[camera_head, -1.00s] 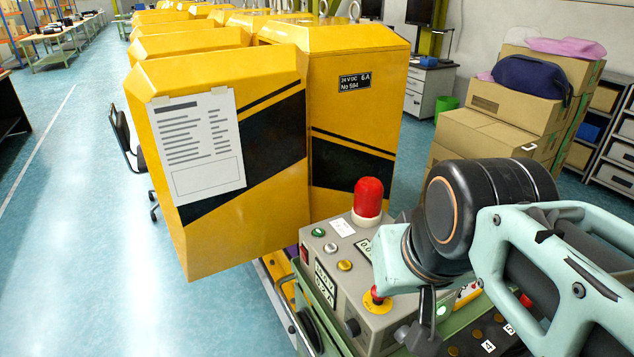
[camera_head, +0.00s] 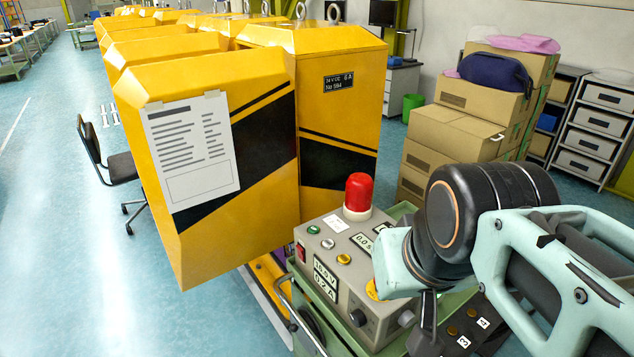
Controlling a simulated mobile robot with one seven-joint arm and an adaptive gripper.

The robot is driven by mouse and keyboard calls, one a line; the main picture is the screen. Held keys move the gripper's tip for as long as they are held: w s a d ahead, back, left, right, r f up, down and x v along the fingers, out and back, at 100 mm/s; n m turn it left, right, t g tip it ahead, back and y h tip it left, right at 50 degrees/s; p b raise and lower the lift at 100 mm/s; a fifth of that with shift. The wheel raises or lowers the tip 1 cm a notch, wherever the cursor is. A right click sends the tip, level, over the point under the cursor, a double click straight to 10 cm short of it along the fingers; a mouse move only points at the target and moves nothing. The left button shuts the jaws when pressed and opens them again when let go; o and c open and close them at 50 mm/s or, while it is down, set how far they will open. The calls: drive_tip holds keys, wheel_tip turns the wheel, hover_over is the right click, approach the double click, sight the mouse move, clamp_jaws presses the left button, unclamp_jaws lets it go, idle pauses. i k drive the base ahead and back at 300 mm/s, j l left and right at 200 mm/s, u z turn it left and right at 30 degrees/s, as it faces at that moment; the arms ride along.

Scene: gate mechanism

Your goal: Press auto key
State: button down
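A grey control box (camera_head: 345,290) stands on a green cart in front of the yellow gates, with a red lamp (camera_head: 358,192) on top. Its top has a green button (camera_head: 314,230), a silver button (camera_head: 328,243) and a yellow button (camera_head: 344,258). A lower dark panel (camera_head: 443,338) has brass-coloured keys with number labels. No key reads clearly as auto. My gripper (camera_head: 428,320) hangs as a dark shape over the right side of the box and the panel, hiding part of both. Its fingers are unclear, and contact cannot be told.
Yellow gate housings (camera_head: 225,160) with black stripes stand behind and left of the box. Cardboard boxes (camera_head: 455,135) and a drawer shelf (camera_head: 590,130) are at the right. An office chair (camera_head: 112,165) stands left of the gates.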

sight(343, 259)
drive_tip(key=i+j+z, duration=0.1)
drive_tip(key=j+z, duration=0.35)
drive_tip(key=i+j+z, duration=0.1)
drive_tip(key=j+z, duration=0.6)
drive_tip(key=z, duration=0.15)
drive_tip(key=k+l, duration=0.1)
drive_tip(key=k, duration=0.2)
drive_tip(key=i+j, duration=0.15)
drive_tip(key=i, duration=0.15)
